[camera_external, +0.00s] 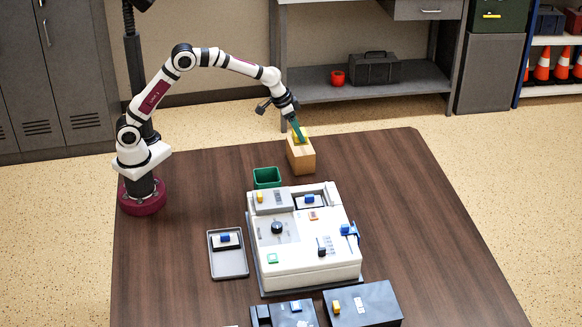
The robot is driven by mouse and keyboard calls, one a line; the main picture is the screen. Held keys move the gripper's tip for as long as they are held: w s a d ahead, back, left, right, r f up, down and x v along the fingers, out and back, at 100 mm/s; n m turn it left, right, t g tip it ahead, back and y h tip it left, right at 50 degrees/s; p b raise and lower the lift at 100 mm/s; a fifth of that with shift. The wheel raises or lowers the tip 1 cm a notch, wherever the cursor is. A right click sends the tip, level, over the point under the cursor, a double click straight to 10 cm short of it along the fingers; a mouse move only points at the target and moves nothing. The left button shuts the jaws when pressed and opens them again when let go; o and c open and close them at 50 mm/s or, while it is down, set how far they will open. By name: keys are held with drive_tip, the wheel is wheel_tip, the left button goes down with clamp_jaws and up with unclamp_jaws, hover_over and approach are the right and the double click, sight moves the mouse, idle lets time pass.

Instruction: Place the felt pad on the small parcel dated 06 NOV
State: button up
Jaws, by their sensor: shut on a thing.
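My gripper (298,131) is at the far side of the table, with its teal fingers pointing down over a tan cardboard box (301,158). It is shut on a small yellow thing (302,138) at the top of this box. Whether the yellow thing touches the box is too small to tell, and the fingers partly hide it. I cannot tell which thing is the felt pad. No date can be read, so I cannot tell which thing is the parcel dated 06 NOV.
A white machine (305,262) with several small coloured parts fills the table's middle. Near it are a green open bin (267,178), a grey tray (229,265) holding a blue-topped piece, and dark boxes (376,304) at the front. The table's right side is clear.

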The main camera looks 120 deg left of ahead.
drive_tip(key=a+f, duration=0.1)
drive_tip(key=s+a+f, duration=0.1)
drive_tip(key=a, duration=0.1)
drive_tip(key=shift+s+a+f, duration=0.1)
drive_tip(key=shift+s+a, duration=0.05)
drive_tip(key=shift+a+f, duration=0.15)
drive_tip(key=shift+f, duration=0.95)
drive_tip(key=shift+a+f, duration=0.15)
drive_tip(key=shift+f, duration=0.9)
drive_tip(key=shift+f, duration=0.1)
drive_tip(key=o, duration=1.3)
drive_tip(key=v, duration=1.2)
drive_tip(key=w+d+r+m+h, duration=0.1)
drive_tip(key=d+r+m, duration=0.25)
drive_tip(key=d, duration=1.35)
drive_tip(key=s+d+m+g+h, duration=0.1)
drive_tip(key=s+d+m, duration=0.2)
drive_tip(key=s+d, duration=0.35)
drive_tip(key=s+d+m+g, duration=0.1)
drive_tip(key=s+d+m, duration=0.25)
drive_tip(key=d, duration=0.65)
drive_tip(key=s+d+f+m, duration=0.1)
drive_tip(key=s, duration=0.2)
drive_tip(key=s+d+f+m+g, duration=0.1)
drive_tip(key=s+d+m, duration=0.1)
drive_tip(key=s, duration=0.1)
drive_tip(key=s+d+f+m, duration=0.1)
drive_tip(key=s, duration=0.3)
drive_tip(key=shift+d+m+y, duration=0.3)
